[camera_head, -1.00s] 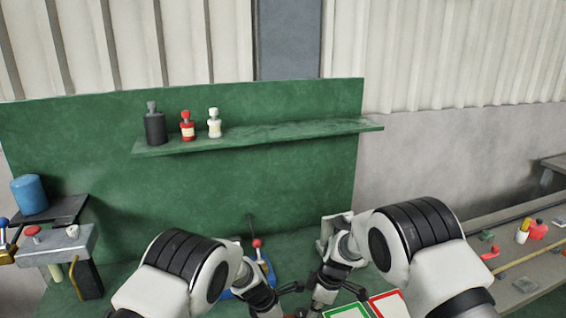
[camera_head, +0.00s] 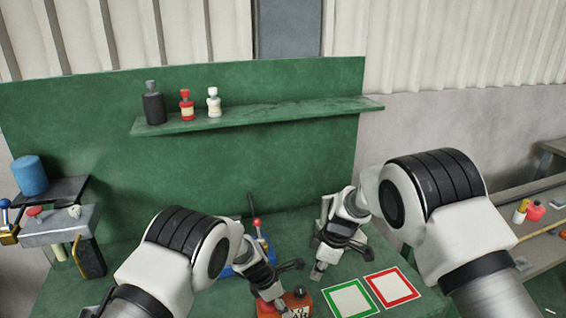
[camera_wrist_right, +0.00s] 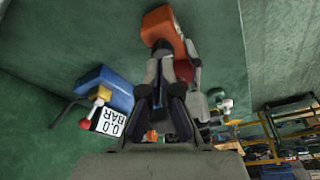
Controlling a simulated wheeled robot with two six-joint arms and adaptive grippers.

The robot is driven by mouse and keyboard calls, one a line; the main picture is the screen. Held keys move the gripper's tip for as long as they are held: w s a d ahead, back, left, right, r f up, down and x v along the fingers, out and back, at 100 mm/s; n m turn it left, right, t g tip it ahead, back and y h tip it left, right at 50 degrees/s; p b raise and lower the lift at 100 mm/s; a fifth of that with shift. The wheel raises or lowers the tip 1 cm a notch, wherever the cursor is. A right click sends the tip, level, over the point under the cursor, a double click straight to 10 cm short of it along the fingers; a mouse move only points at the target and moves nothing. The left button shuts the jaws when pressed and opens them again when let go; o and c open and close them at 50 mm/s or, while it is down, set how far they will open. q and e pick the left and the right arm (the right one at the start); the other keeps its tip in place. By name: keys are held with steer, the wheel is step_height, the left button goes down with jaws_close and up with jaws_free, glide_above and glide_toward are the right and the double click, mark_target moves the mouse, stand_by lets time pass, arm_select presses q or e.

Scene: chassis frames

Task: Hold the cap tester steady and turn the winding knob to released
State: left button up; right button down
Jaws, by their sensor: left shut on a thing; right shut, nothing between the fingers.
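An orange-red box (camera_head: 284,302) with a dark knob-like part (camera_head: 299,291) on top and a white label stands at the bottom edge of the head view. It looks like the cap tester; its lower part is cut off. My left gripper (camera_head: 272,297) is shut on it from the left. My right gripper (camera_head: 317,272) is shut and empty above the table, up and right of the box and apart from it. In the right wrist view, its closed fingers (camera_wrist_right: 165,75) show in front of an orange box (camera_wrist_right: 160,27). I cannot make out the knob's setting.
Green (camera_head: 328,299) and red (camera_head: 414,292) framed squares lie at right. A shelf (camera_head: 260,118) holds bottles.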

mark_target(300, 294)
steer(key=shift+s+d+x, duration=0.15)
steer(key=shift+x, duration=0.85)
steer(key=shift+s+d+x, duration=0.1)
steer(key=shift+d+x, duration=0.05)
steer(key=shift+x, duration=0.85)
steer(key=shift+s+d+x, duration=0.15)
steer(key=shift+d+x, duration=0.05)
steer(key=shift+x, duration=0.8)
steer(key=shift+f, duration=0.15)
steer(key=shift+a, duration=0.25)
